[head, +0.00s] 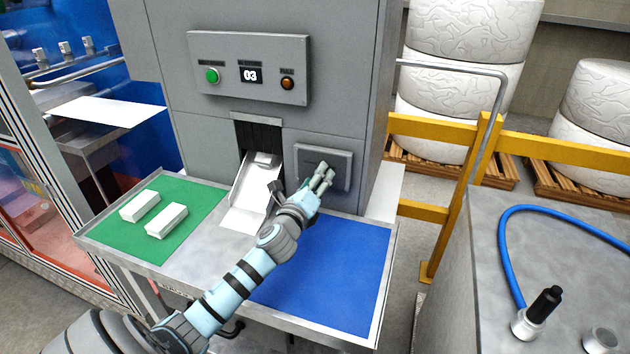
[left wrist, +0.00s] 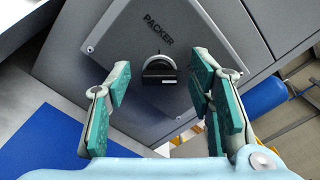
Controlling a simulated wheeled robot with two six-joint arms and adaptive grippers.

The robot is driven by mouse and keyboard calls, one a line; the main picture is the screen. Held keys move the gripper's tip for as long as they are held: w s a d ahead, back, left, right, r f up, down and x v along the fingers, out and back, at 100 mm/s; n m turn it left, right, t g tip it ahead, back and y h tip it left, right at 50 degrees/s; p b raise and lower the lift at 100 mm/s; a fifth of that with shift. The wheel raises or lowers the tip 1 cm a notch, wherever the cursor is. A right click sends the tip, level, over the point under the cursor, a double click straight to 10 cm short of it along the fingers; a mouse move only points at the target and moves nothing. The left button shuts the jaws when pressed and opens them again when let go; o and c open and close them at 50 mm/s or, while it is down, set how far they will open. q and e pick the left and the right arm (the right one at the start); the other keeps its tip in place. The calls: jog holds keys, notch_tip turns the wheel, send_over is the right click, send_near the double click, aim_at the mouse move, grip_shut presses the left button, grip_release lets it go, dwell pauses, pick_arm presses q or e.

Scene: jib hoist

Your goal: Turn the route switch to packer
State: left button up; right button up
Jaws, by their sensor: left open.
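The route switch is a black knob (left wrist: 158,70) on a grey plate (left wrist: 120,45) with the word PACKER printed on it. The knob has a pale mark on its edge. In the head view the plate (head: 341,160) sits on the cabinet front, and my gripper hides the knob. My left gripper (head: 326,176) is in front of the plate. In the left wrist view its green-padded fingers (left wrist: 160,100) are open, one on each side of the knob and apart from it. My right gripper is out of view.
A panel (head: 290,95) above has a green button, a display reading 03 and an orange lamp. A chute (head: 255,185) leads onto a table with a green area (head: 190,200) holding two white blocks (head: 153,212) and an empty blue area (head: 330,270). A yellow rail (head: 440,213) stands right.

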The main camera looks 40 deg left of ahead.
pick_arm(q)
jog(key=shift+w+f, duration=0.1)
grip_shut()
jog(key=shift+n, duration=0.3)
jog(key=shift+f+n+b, duration=0.15)
jog(key=shift+n+b, duration=0.3)
jog(key=shift+n, duration=2.45)
jog(key=shift+f+n+b, duration=0.15)
jog(key=shift+n+b, duration=0.3)
jog(key=shift+n, duration=2.45)
jog(key=shift+f+n+b, duration=0.15)
jog(key=shift+n+b, duration=0.3)
jog(key=shift+n, duration=2.45)
grip_release()
